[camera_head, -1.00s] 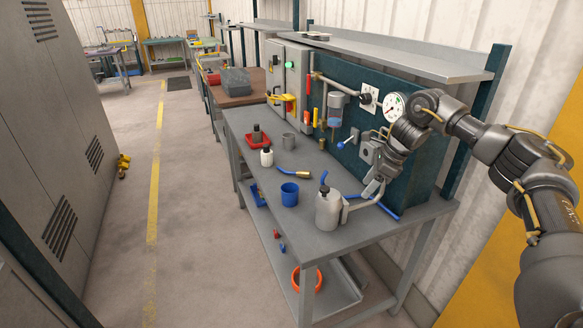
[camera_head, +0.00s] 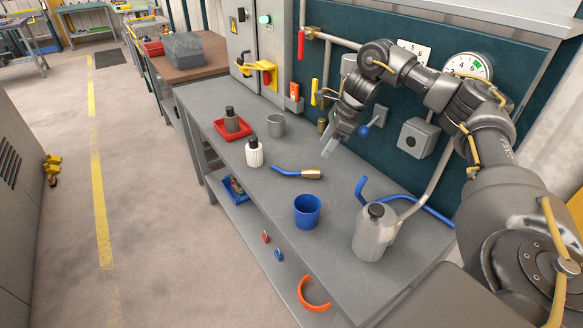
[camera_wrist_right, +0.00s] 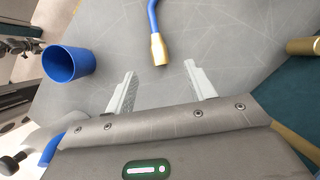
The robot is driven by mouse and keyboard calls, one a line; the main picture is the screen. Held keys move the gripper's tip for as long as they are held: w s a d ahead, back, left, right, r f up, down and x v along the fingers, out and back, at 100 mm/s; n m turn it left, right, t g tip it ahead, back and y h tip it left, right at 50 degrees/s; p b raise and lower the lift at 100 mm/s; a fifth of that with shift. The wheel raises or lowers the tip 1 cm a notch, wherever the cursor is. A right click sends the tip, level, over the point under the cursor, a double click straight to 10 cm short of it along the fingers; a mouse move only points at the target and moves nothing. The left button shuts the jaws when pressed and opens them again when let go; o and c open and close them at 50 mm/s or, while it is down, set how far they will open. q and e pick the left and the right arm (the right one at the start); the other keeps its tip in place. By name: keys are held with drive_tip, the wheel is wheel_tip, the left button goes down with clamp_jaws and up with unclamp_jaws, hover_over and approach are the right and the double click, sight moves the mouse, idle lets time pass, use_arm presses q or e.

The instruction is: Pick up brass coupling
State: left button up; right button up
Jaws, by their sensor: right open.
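A brass coupling (camera_head: 311,173) sits on the end of a short bent blue hose (camera_head: 285,171) lying on the grey workbench. In the right wrist view the brass end (camera_wrist_right: 158,50) points toward the gap between my fingers, just beyond the fingertips. Another small brass cylinder (camera_head: 322,125) stands near the teal panel; a brass piece also shows at the right edge of the right wrist view (camera_wrist_right: 303,46). I cannot tell which brass piece the task names. My right gripper (camera_head: 329,150) is open and empty, above the bench between them. My left gripper is not in view.
A blue cup (camera_head: 307,211), a grey bottle (camera_head: 374,233) and a blue tube (camera_head: 420,207) are nearer the front. A white bottle (camera_head: 254,152), metal mug (camera_head: 276,125) and red tray (camera_head: 233,129) stand left. The teal panel (camera_head: 415,88) with valves and gauge rises behind.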

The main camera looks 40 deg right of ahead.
sight(310, 169)
drive_tip(key=b+x, duration=0.1)
drive_tip(key=x, duration=0.2)
drive_tip(key=shift+a+f, duration=0.15)
drive_tip(key=shift+f, duration=0.15)
drive_tip(key=shift+w+a+f, duration=0.2)
drive_tip(key=shift+w+f, duration=0.25)
drive_tip(key=shift+f, duration=0.2)
drive_tip(key=shift+s+f, duration=0.1)
drive_tip(key=shift+f, duration=0.25)
drive_tip(key=shift+s+r, duration=0.1)
drive_tip(key=shift+s, duration=0.1)
drive_tip(key=shift+a+p, duration=0.1)
drive_tip(key=shift+p, duration=0.2)
drive_tip(key=p+x, duration=0.1)
drive_tip(key=x, duration=0.3)
drive_tip(key=shift+w+a, duration=0.1)
drive_tip(key=shift+a, duration=0.1)
drive_tip(key=shift+a+f+p, duration=0.15)
drive_tip(key=shift+f+p, duration=0.15)
drive_tip(key=shift+f, duration=0.25)
drive_tip(key=c, duration=1)
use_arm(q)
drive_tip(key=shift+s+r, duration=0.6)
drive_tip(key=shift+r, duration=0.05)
